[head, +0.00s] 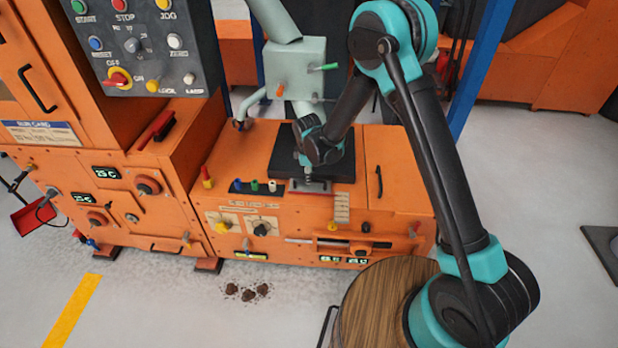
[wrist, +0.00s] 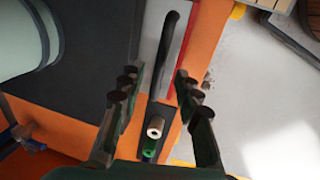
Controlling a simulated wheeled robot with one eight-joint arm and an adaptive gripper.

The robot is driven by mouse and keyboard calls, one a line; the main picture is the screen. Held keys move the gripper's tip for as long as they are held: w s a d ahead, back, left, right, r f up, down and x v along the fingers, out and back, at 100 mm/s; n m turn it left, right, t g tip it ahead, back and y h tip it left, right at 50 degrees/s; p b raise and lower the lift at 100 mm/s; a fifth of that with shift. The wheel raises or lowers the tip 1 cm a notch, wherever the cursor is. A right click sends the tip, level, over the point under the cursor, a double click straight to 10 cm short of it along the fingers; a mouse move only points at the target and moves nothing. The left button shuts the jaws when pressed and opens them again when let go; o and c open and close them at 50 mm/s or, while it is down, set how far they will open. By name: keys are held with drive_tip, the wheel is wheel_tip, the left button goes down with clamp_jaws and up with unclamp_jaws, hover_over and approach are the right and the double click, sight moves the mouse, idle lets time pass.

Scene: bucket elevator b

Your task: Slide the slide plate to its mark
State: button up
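The slide plate appears to be the small grey plate (head: 312,188) with a red border on top of the orange cabinet, at the front of a black block. In the wrist view the grey plate (wrist: 150,28) carries a long dark bar handle (wrist: 170,45), with a red strip (wrist: 183,45) along its right side. My gripper (wrist: 158,80) is open, its two fingers apart on either side of the bar's line. In the head view my gripper (head: 313,178) is just above the plate; contact cannot be told. I cannot make out which marking is the mark.
The black block (head: 287,152) stands behind the plate. Coloured pegs (head: 255,186) are to its left; the white peg (wrist: 155,127) and green peg (wrist: 149,148) show below my fingers. A pale ruled strip (head: 342,207) is at right. A grey-green column (head: 295,65) rises behind.

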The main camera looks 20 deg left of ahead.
drive_tip(key=shift+w+f, duration=0.25)
drive_tip(key=shift+f, duration=0.95)
clamp_jaws()
